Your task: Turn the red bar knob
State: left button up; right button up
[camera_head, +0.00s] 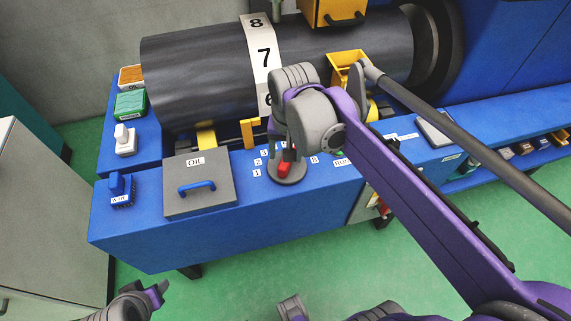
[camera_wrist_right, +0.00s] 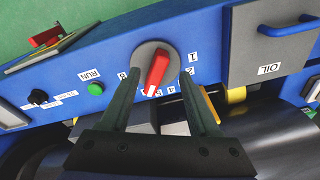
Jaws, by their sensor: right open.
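The red bar knob (camera_wrist_right: 157,71) sits on a round grey dial plate (camera_wrist_right: 144,54) on the blue panel. In the wrist view the bar is slightly tilted, with its upper end leaning right. The knob also shows in the head view (camera_head: 285,169), partly hidden under my right gripper (camera_head: 288,152). In the wrist view my right gripper (camera_wrist_right: 162,74) is open, with one finger on each side of the knob. Gaps show between the fingers and the bar; I cannot tell how deep the fingertips reach. Parts of my left arm show at the bottom left, but its gripper is not clearly visible.
Number labels (camera_head: 257,162) surround the dial. A green button (camera_wrist_right: 95,89) and RUN label (camera_wrist_right: 89,74) sit beside it. An OIL lid (camera_head: 199,179) with a blue handle is to the left. A large dark cylinder (camera_head: 195,80) lies behind, above the bench.

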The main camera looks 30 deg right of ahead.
aim_at(286, 174)
jog(key=w+m, duration=0.1)
jog(key=w+d+m+g, duration=0.1)
jog(key=w+d+b, duration=0.1)
jog(key=w, duration=0.1)
jog(key=shift+d+r+m+g, duration=0.1)
jog(key=shift+r+m+g, duration=0.2)
jog(key=shift+m, duration=0.1)
notch_tip(286, 174, down, 10)
jog(key=shift+f+b, duration=0.25)
jog(key=shift+b, duration=0.25)
grip_shut()
